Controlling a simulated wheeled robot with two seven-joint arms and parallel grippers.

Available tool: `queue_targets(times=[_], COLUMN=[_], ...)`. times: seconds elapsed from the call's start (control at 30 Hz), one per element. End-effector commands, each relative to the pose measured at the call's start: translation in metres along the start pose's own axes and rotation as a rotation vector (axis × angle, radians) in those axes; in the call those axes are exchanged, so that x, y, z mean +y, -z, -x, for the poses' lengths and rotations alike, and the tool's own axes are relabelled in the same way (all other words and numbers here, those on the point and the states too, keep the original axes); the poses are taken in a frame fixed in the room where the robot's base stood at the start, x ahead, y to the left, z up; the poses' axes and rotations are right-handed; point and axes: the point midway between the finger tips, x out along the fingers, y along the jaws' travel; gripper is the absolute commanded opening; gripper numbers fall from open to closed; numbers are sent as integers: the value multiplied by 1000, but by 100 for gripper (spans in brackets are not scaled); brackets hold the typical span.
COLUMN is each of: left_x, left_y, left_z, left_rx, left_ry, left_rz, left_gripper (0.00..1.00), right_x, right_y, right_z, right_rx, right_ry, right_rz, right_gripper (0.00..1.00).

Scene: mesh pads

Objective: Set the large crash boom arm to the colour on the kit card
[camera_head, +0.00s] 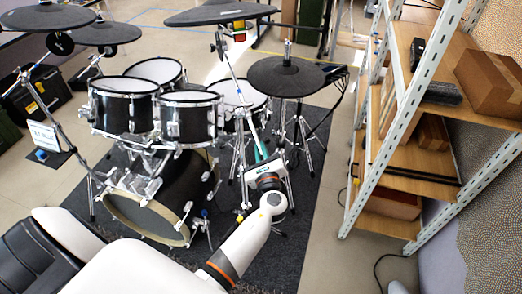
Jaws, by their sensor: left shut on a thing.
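The large crash (220,14) is the black cymbal pad at the top centre. Its boom arm (233,72) slants down and right from under the pad towards my left gripper. Small red, yellow and green marks (239,29) show just under the pad. My left gripper (260,155) is shut at the lower end of the boom arm, where a teal part shows between the fingers; the exact contact is hidden. The kit card (43,135) is a small white card at the left; its print is too small to read. My right gripper is out of view.
Black drums (124,108) with white heads stand left of my gripper, and a bass drum (150,213) below them. Another cymbal pad (285,77) stands to the right on its stand. A metal shelf (405,105) with boxes (490,84) fills the right side. A dark mat (285,240) lies underneath.

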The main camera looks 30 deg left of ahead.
Motion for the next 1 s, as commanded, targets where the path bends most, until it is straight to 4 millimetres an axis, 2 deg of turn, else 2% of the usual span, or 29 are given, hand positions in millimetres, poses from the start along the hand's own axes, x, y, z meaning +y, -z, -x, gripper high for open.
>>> queue_targets(times=[0.13, 0.33, 0.63, 0.67, 0.77, 1.0], left_x=[2, 2, 2, 2, 2, 1], left_y=[9, 27, 28, 28, 27, 25], left_z=[-14, -46, -50, -50, -49, -48], left_rx=[3, 9, 9, 9, 7, 3], left_ry=[-2, -3, -3, -3, -2, -1], left_rz=[1, 1, 2, 2, 2, 1], left_gripper=[0, 0, 0, 14, 30, 33], right_x=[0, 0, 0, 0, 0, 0], right_y=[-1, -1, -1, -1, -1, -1], right_z=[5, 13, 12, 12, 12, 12], right_rx=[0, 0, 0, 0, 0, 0], right_ry=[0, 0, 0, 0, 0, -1], right_rz=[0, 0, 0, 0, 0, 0], right_gripper=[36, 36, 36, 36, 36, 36])
